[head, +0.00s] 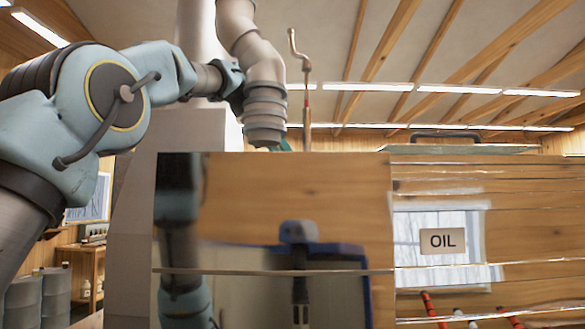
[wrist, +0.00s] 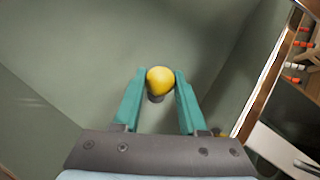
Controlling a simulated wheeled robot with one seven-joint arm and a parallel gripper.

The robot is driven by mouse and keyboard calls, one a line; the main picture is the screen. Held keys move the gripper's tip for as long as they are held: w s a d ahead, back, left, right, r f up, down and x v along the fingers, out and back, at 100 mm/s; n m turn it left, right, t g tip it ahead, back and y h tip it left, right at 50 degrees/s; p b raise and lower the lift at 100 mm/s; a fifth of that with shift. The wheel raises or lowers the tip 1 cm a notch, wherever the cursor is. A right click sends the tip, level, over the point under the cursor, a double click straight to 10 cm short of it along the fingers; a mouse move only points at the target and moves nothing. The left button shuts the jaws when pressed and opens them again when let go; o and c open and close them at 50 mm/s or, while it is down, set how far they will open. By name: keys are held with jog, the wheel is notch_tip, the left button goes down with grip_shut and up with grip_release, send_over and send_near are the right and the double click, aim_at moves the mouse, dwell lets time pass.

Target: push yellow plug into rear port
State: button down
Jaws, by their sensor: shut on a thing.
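The yellow plug (wrist: 160,79) has a rounded yellow head and a darker part below it. In the wrist view it sits between the teal fingertips of my gripper (wrist: 160,88), which is shut on it. Pale grey-green surfaces lie behind the plug. I cannot make out the rear port in either view. In the head view only a bit of teal finger of my gripper (head: 285,145) shows above the top edge of the shiny metal evaporator (head: 300,190); the plug is hidden there.
The evaporator's reflective front fills the middle of the head view. A sign reading OIL (head: 442,241) is on its right part. A bent metal pipe (head: 305,90) rises behind its top edge. Red-tipped things (wrist: 293,66) show at the wrist view's right edge.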

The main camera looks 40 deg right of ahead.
jog(key=shift+f, duration=0.6)
jog(key=shift+c, duration=1.9)
grip_release()
jog(key=shift+r, duration=0.1)
jog(key=v, duration=1)
jog(key=shift+a+r+p, duration=0.2)
jog(key=shift+a+p, duration=0.1)
jog(key=shift+p, duration=0.05)
